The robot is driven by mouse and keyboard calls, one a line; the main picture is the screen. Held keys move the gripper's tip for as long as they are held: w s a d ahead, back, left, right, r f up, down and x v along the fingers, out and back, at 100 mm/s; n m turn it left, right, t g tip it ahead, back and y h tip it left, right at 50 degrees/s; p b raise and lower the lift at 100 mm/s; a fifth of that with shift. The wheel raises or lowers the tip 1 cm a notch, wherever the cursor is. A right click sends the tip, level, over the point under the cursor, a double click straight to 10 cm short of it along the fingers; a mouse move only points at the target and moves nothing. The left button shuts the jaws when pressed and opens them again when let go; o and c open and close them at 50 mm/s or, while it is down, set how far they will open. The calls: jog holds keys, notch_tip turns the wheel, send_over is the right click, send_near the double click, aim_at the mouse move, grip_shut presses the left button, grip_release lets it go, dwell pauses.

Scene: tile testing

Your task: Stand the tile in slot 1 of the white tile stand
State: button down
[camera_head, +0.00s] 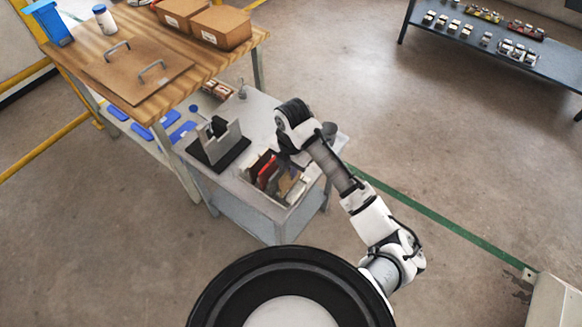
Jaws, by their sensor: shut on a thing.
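My gripper (296,157) points down over the right part of the grey work table, seen mostly from behind the dark wrist. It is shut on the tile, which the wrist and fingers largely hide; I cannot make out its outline. Just below and left of the gripper is a cluster with red and dark upright pieces (264,170) and a tan piece (289,181). A whitish part (297,191) at its right looks like the white tile stand. Slot numbers are too small to read. I cannot tell whether the held tile touches the stand.
A grey device (218,142) on a black base stands left on the grey table (262,112). Small boxes (217,90) and a small grey object (242,90) stand at the back. A wooden bench (150,55) with cardboard boxes (220,27) adjoins at upper left.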

jog(key=shift+f, duration=0.2)
jog(key=shift+f+b, duration=1.4)
jog(key=shift+f, duration=0.05)
jog(key=c, duration=1.5)
grip_release()
notch_tip(320, 180, up, 14)
jog(key=shift+d+f, duration=0.1)
jog(key=shift+w, duration=0.1)
